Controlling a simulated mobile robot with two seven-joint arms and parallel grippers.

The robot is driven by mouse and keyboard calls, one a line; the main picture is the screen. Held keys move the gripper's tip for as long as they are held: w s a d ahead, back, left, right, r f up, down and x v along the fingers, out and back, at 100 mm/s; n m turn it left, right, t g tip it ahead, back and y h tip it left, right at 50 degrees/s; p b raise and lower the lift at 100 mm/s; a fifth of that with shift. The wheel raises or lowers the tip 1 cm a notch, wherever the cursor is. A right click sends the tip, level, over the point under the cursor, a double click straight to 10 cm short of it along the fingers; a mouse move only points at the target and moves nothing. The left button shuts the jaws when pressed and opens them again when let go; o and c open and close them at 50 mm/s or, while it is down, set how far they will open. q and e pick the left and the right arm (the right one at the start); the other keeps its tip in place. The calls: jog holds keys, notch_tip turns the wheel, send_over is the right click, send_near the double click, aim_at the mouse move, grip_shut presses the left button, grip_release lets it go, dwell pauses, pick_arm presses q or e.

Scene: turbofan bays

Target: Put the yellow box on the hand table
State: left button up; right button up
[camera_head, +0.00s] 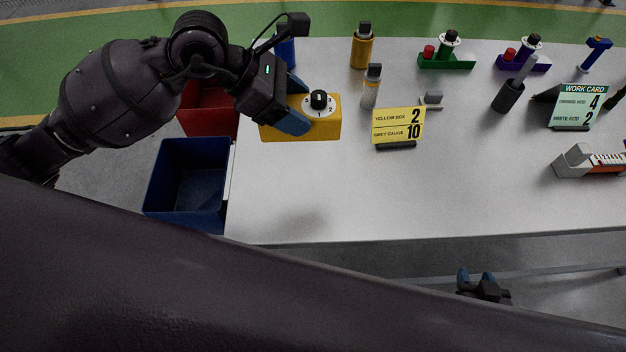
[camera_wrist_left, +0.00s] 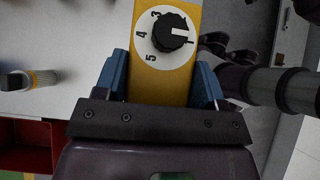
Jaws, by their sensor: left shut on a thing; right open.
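The yellow box (camera_head: 327,128) has a white dial with a black knob on its face. My left gripper (camera_head: 292,108) is shut on it, over the left end of the white table (camera_head: 330,200). A soft shadow lies on the table nearer the front, and the box appears raised above the top. In the left wrist view the yellow box (camera_wrist_left: 155,82) sits between the two blue fingers of my left gripper (camera_wrist_left: 160,85). My right gripper (camera_head: 483,283) is open and low, in front of the table's front edge. No label names the hand table.
A yellow card (camera_head: 398,125) reads yellow box 2, grey gauge 10. A green work card (camera_head: 577,106), bottles and coloured fixtures stand behind and right. A blue bin (camera_head: 188,180) and a red bin (camera_head: 210,110) are left of the table. The front middle of the table is clear.

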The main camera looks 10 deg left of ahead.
pick_arm(q)
notch_tip(320, 180, down, 16)
jog(key=shift+r, duration=0.25)
notch_tip(320, 180, down, 3)
jog(key=shift+f, duration=0.6)
pick_arm(e)
jog(key=shift+s, duration=0.35)
pick_arm(q)
jog(key=shift+f, duration=0.15)
